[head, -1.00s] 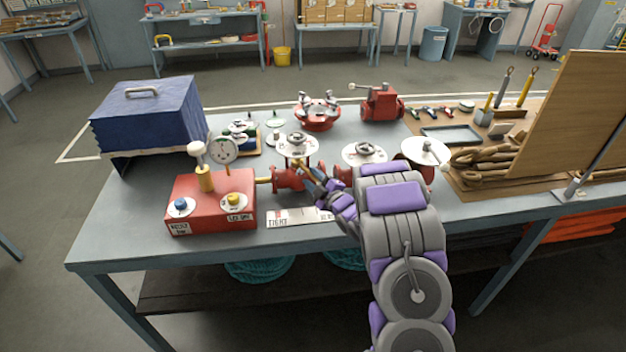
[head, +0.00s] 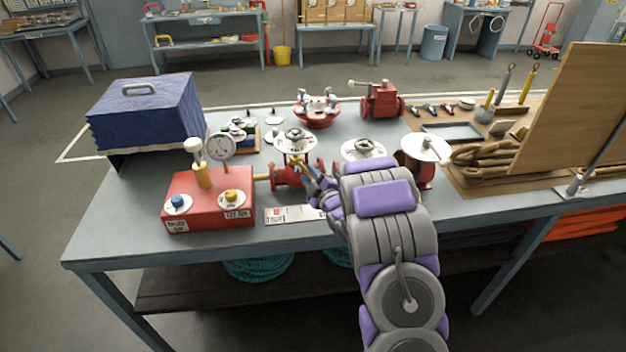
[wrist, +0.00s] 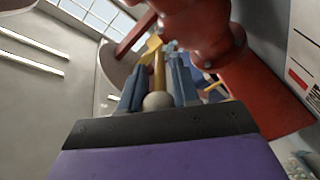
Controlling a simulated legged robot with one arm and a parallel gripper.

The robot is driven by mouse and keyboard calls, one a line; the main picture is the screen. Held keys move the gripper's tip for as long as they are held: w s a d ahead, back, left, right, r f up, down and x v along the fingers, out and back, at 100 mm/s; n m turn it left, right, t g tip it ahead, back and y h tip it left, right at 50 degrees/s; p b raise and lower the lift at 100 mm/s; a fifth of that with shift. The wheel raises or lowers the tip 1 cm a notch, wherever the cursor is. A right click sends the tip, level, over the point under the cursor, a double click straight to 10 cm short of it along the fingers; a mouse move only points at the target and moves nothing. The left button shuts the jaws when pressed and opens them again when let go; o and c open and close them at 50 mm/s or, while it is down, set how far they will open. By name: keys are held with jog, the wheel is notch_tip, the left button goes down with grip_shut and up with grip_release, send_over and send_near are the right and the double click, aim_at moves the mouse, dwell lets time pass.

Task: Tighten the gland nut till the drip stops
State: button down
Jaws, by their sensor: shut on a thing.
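A red valve (head: 285,174) stands on the bench, joined by a brass pipe to the red test box (head: 209,205). A round white tag plate (head: 294,140) sits on top of the valve. My gripper (head: 302,170) reaches in from the right against the valve's neck. In the wrist view, my gripper's blue-grey fingers (wrist: 158,82) are shut around a brass-coloured shaft (wrist: 159,70) with a rounded end, beside the red valve body (wrist: 250,85). The gland nut is mostly hidden by the fingers, and I cannot make out a drip.
A gauge (head: 221,147) rises from the test box. A blue case (head: 146,112) stands at the left. Another white-plated valve (head: 427,150) stands right of my arm. A printed card (head: 290,215) lies at the front edge. Rope and a board fill the right side.

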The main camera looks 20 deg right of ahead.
jog(key=shift+s+a+f+m+h+b, duration=0.1)
jog(key=shift+a+f+m+h+b, duration=0.1)
jog(key=shift+a+m+h+b, duration=0.45)
jog(key=shift+d, duration=0.15)
jog(key=c, duration=1)
grip_release()
jog(key=shift+o, duration=0.7)
jog(key=shift+r+p, duration=0.1)
jog(key=shift+p, duration=0.2)
jog(key=s+p, duration=1.4)
jog(key=s, duration=0.3)
jog(key=shift+p, duration=0.4)
jog(key=shift+s, duration=0.1)
